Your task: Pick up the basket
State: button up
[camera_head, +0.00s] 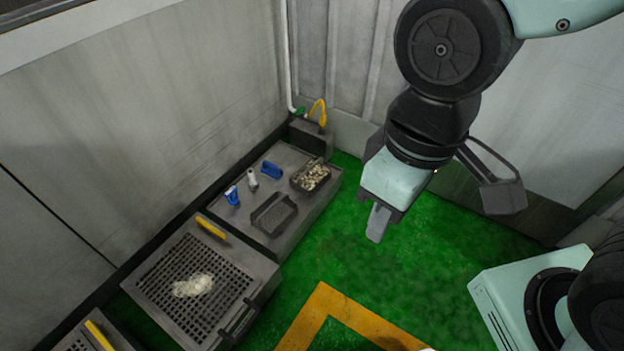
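A small dark basket (310,177) filled with pale, lumpy pieces sits on the far right part of the grey bench. A dark, mesh-like rectangular tray or basket (273,214) lies nearer on the same bench and looks empty. I cannot tell whether it is loose or set into the top. My gripper (378,222) appears to the right of the bench, in front of the green floor, apart from both. Its fingertips point down. Only one finger shape shows clearly, so its opening cannot be judged.
The grey bench (300,226) also carries two blue-handled items (232,196) (271,170) and a small pale item (252,180). A perforated drain box (243,298) with white foam and a yellow handle stands nearer. Walls close off the left and back. Green floor (420,260) is clear.

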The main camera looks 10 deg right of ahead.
aim_at(309, 194)
jog(key=i+l+u, duration=0.45)
jog(key=i, duration=0.2)
jog(key=i+l+u, duration=0.4)
jog(key=i+l, duration=0.2)
jog(key=l, duration=0.15)
